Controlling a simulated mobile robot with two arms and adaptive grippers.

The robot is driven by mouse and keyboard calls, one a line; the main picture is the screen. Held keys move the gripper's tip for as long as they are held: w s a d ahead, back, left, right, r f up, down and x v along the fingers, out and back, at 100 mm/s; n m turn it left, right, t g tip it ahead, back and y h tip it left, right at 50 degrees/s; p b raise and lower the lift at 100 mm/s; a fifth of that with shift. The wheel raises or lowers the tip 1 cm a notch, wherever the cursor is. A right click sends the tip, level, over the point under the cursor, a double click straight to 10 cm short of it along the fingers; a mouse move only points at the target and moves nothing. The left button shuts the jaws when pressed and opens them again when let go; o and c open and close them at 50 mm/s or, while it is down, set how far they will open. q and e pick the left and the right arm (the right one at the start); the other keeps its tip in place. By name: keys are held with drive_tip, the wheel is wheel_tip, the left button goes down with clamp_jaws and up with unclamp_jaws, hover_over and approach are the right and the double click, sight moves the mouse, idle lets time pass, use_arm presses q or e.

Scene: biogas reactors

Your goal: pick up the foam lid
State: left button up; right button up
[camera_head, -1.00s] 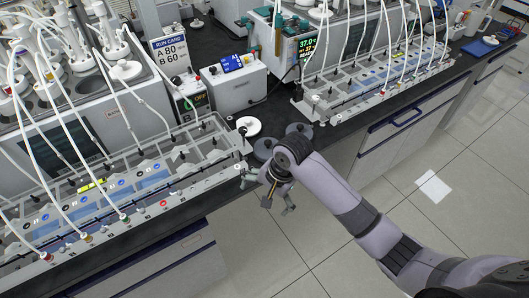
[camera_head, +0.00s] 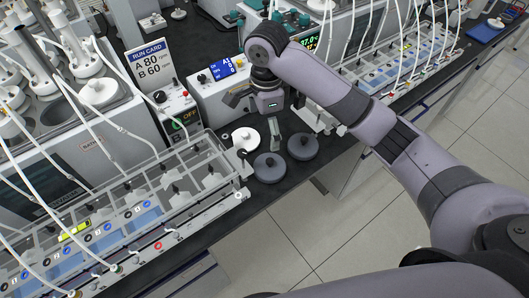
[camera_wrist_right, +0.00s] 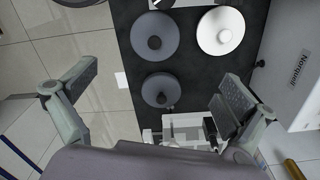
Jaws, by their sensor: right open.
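Three round lids with knobs lie on the black bench: a white lid (camera_head: 246,138), a grey lid (camera_head: 270,167) and a second grey lid (camera_head: 302,145). I cannot tell by material which one is foam. My right gripper (camera_head: 255,112) is open and empty above the bench, behind the lids in the head view. In the right wrist view its fingers are spread wide (camera_wrist_right: 160,83). One grey lid (camera_wrist_right: 161,90) shows between them; the other grey lid (camera_wrist_right: 155,36) and the white lid (camera_wrist_right: 220,30) lie farther up. My left gripper is out of view.
A rack with tubes (camera_head: 150,215) stands left of the lids. Behind are a white box with a blue display (camera_head: 222,82) and the run card sign (camera_head: 151,65). Another tube rack (camera_head: 400,62) stands to the right. The bench's front edge is close to the lids.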

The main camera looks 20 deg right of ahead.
wheel_tip(320, 180, down, 2)
drive_tip(key=f, duration=0.1)
hover_over(270, 160)
drive_tip(key=f, duration=0.2)
drive_tip(key=a+f, duration=0.1)
drive_tip(key=f, duration=0.1)
drive_tip(key=shift+s+p, duration=0.25)
drive_tip(key=shift+p, duration=0.1)
drive_tip(key=f, duration=0.3)
drive_tip(key=shift+w+d+f, duration=0.1)
drive_tip(key=shift+w+f, duration=0.1)
drive_tip(key=shift+w, duration=0.05)
drive_tip(key=shift+f+p, duration=0.3)
drive_tip(key=shift+f, duration=0.55)
drive_tip(key=f, duration=0.1)
drive_tip(key=d+f+p, duration=0.1)
drive_tip(key=f, duration=0.1)
drive_tip(key=shift+f, duration=0.9)
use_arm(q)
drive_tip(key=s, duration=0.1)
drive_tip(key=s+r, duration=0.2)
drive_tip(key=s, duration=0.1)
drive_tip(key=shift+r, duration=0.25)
use_arm(e)
drive_tip(key=shift+a, duration=0.1)
drive_tip(key=shift+c, duration=0.5)
